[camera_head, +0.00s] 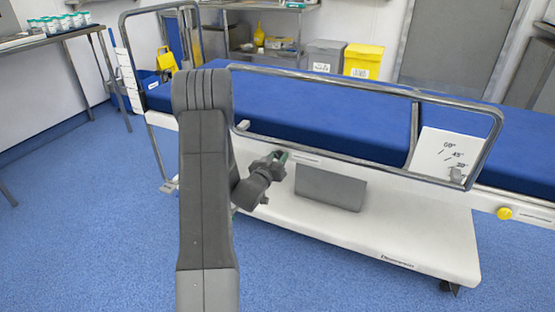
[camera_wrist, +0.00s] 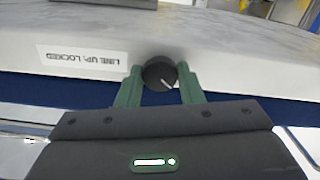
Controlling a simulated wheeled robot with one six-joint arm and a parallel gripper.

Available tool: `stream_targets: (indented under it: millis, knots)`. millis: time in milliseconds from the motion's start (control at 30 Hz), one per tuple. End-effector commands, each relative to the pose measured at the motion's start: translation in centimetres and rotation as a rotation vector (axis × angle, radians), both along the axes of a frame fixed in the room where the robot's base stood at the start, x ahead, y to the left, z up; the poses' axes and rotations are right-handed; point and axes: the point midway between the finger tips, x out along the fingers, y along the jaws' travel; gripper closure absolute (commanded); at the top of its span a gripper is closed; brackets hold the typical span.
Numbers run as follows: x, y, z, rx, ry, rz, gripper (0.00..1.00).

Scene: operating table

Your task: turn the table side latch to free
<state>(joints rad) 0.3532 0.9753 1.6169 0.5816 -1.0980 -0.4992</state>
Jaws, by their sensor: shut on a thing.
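The side latch is a round dark knob (camera_wrist: 160,73) with a white pointer line, on the pale side of the table in the wrist view. The line slants across the knob's lower right part. My gripper (camera_wrist: 160,84) has its two green fingers shut on the knob, one on each side. A label (camera_wrist: 82,55) left of the knob reads "LINE UP: LOCKED", upside down in this view. In the head view my gripper (camera_head: 280,157) is at the side of the operating table (camera_head: 330,115), under the rail; the knob is hidden there.
A metal side rail (camera_head: 330,80) runs above my gripper. A grey panel (camera_head: 330,187) hangs right of it over the white base (camera_head: 400,230). An angle card (camera_head: 447,155) and a yellow knob (camera_head: 504,213) are further right. Blue floor (camera_head: 110,220) is clear at left.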

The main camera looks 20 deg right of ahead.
Motion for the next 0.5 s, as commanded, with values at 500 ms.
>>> stream_targets:
  millis: [500]
  knots:
    - [0.01,0.01,0.04,-0.301,0.354,0.000,0.89]
